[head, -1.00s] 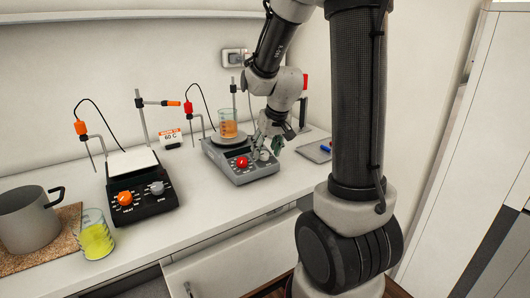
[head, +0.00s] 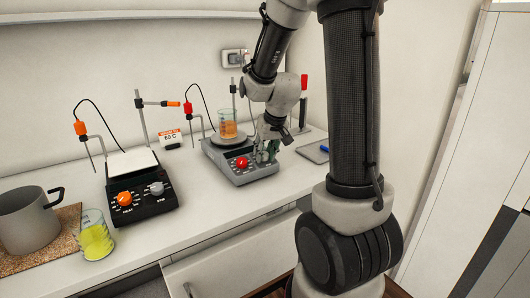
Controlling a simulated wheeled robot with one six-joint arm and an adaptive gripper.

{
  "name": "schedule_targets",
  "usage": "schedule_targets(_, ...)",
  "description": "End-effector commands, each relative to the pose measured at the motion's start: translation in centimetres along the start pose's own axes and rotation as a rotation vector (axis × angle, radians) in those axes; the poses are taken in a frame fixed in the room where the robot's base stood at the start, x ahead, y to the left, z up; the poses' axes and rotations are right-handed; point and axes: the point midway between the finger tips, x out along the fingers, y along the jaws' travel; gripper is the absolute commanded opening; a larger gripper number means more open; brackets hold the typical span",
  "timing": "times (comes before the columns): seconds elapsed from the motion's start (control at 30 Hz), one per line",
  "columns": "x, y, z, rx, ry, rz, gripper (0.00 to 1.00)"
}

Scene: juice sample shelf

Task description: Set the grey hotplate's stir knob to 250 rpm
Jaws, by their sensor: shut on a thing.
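The grey hotplate (head: 241,176) stands on the bench, with a red knob (head: 242,162) at the left of its front panel. A glass beaker of orange liquid (head: 228,129) sits on its round plate. My gripper (head: 265,157) points down at the right end of the front panel, where the pale stir knob is. It is shut on this knob, and its fingers hide most of it. The knob's pointer and the scale marks around it cannot be read.
A black hotplate (head: 146,210) with an orange knob stands to the left. A stand rises behind the grey hotplate.

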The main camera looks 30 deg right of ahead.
Motion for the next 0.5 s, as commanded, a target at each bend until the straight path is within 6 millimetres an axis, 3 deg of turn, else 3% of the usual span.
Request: schedule_targets(0.5, 0.0, -0.03, 0.04, 0.315, -0.001, 0.027, 0.06)
